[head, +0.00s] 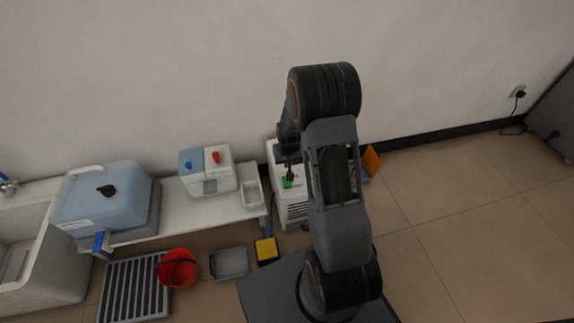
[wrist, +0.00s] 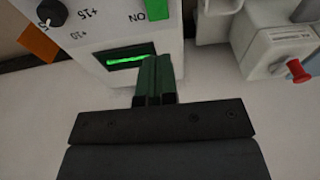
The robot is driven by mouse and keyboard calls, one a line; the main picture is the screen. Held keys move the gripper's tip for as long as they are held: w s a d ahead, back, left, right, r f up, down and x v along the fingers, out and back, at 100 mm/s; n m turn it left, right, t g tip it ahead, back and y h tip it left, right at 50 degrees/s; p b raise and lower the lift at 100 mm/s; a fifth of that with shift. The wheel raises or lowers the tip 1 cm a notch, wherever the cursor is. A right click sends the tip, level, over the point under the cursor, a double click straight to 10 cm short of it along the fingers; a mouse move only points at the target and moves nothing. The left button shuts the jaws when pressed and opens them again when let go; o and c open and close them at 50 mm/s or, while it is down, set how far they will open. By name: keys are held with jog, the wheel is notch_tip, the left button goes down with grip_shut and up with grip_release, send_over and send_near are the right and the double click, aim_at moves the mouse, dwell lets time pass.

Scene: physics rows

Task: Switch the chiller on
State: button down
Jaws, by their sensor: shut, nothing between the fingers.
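The chiller is a white box with a vented front (head: 296,212), standing on the floor against the wall, partly hidden by my arm. In the wrist view its panel (wrist: 95,45) shows upside down, with a black dial (wrist: 52,12), numbers and an "ON" mark. A green switch part (wrist: 158,10) sits beside that mark. A dark window (wrist: 128,60) holds a bright green lit bar. My gripper (wrist: 156,60) is shut and empty, its fingertips over the panel edge beside the window. In the head view my gripper (head: 289,178) is above the chiller top. Contact cannot be told.
Left of the chiller a white bench (head: 180,215) holds a box with red and blue knobs (head: 207,172), a small white tray (head: 252,193) and a blue container (head: 100,200). A red bucket (head: 178,268) stands on the floor. Floor to the right is clear.

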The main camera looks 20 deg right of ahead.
jog(key=f+b, duration=0.1)
jog(key=f, duration=0.2)
jog(key=w+f+b, duration=0.1)
jog(key=f+b, duration=0.1)
jog(key=f, duration=0.2)
jog(key=w+f+b, duration=0.1)
jog(key=f, duration=0.3)
jog(key=shift+d+f+b, duration=0.2)
jog(key=shift+b, duration=0.1)
jog(key=shift+d, duration=0.1)
